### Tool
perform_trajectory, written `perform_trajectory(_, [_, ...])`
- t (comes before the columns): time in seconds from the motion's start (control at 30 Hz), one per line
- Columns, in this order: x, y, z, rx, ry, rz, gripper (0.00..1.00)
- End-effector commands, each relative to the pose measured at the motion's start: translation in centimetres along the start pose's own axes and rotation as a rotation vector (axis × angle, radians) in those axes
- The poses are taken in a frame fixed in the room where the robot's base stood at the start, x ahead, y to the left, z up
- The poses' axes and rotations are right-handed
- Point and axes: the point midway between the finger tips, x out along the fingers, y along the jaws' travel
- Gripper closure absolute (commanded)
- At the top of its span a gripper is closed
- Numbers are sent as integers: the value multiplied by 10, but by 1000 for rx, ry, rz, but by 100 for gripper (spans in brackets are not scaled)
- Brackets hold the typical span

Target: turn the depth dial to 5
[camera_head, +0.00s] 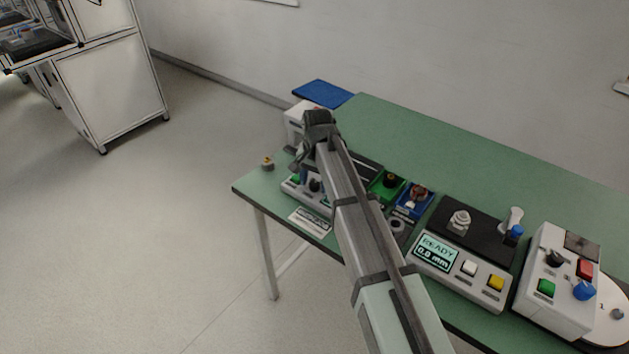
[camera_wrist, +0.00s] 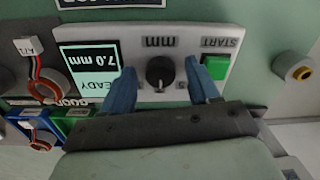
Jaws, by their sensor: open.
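The depth dial (camera_wrist: 159,72) is a dark round knob on a light grey panel in the wrist view, with "mm" printed beside it. The display (camera_wrist: 91,68) beside it reads 7.0 mm, with READY partly cut off by a finger. My gripper (camera_wrist: 160,80) is open, its two blue fingers on either side of the dial with gaps between. I cannot tell how far above the panel the fingertips are. In the head view the dial (camera_head: 314,185) is small and partly crowded by my arm.
A green START button (camera_wrist: 216,68) is close beside one finger. A yellow-tipped knob (camera_wrist: 294,68) stands near the table edge. Another unit's display (camera_head: 436,253) reads READY 0.0 mm.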

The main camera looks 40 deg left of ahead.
Motion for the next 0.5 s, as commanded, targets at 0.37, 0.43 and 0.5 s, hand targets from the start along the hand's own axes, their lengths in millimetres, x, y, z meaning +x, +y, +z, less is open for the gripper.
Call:
perform_trajectory(0.37, [0, 0, 0, 0, 0, 0, 57])
perform_trajectory(0.43, [0, 0, 0, 0, 0, 0, 63])
perform_trajectory(0.5, [0, 0, 0, 0, 0, 0, 70])
